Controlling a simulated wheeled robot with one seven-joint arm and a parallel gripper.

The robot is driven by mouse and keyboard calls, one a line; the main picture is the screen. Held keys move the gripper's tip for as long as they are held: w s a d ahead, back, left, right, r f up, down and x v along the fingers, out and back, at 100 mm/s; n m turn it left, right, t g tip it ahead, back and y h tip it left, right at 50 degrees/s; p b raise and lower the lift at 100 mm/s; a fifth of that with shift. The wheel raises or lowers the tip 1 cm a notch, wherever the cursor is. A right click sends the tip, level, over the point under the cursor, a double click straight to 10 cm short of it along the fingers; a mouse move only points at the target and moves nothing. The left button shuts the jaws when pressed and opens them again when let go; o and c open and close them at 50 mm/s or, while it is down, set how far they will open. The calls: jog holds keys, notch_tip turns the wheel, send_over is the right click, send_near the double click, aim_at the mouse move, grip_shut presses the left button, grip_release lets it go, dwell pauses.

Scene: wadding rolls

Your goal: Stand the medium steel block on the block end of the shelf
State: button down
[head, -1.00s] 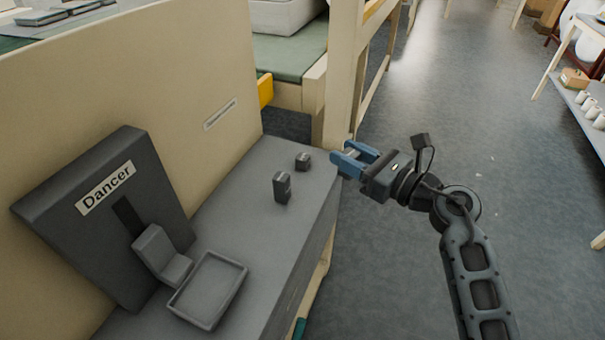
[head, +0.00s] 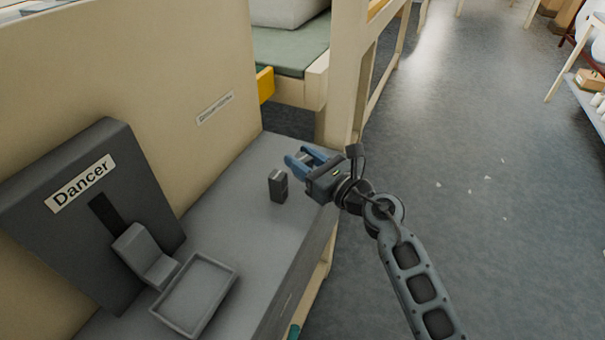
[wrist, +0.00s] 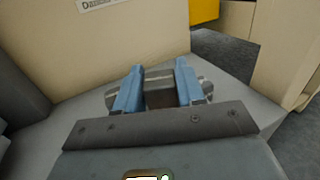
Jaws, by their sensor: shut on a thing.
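My gripper (head: 306,160) is shut on a steel block, taken as the medium one; it shows between the blue fingers in the wrist view (wrist: 160,88). The gripper is over the far end of the grey shelf (head: 225,222), pointing towards the wall. Whether the held block touches the shelf, I cannot tell. A taller dark steel block (head: 278,187) stands on the shelf just left of the gripper. The small block seen earlier is hidden in the head view, apparently behind the fingers.
A dark "Dancer" panel (head: 80,215) with a grey bracket (head: 145,256) leans at the left. A shallow grey tray (head: 195,297) lies before it. A cream wall (head: 170,90) backs the shelf, and a cream post (head: 345,80) stands beyond its far end. Open floor lies right.

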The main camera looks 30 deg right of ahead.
jog(key=shift+f+b, duration=0.85)
jog(key=shift+f, duration=1.1)
jog(key=shift+f, duration=0.15)
jog(key=c, duration=1)
grip_release()
jog(key=shift+o, duration=0.2)
jog(key=b+v, duration=0.1)
jog(key=v, duration=1.1)
